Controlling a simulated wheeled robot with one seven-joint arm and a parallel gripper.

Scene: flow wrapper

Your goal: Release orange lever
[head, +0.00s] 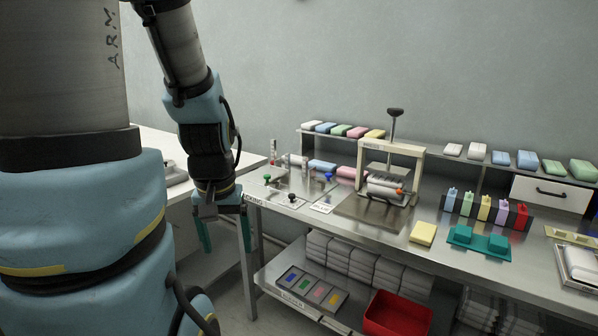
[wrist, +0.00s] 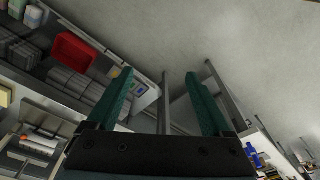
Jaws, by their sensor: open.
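The orange lever (head: 400,190) is a small orange knob on the right side of the press-like machine (head: 372,150) on the steel bench. Pale wrapped rolls or packs lie inside the machine's frame. My gripper (head: 221,250) hangs fingers down to the left of the bench's front edge, well apart from the lever. Its two green fingers are spread and empty; they also show in the wrist view (wrist: 163,100).
A red bin (head: 398,314) and stacked grey packs (head: 350,262) fill the lower shelf. Knobbed levers (head: 291,197) stand on the bench's left part. A yellow block (head: 423,233), teal blocks (head: 480,240) and coloured holders (head: 485,208) lie right of the machine. Another table (head: 150,140) stands left.

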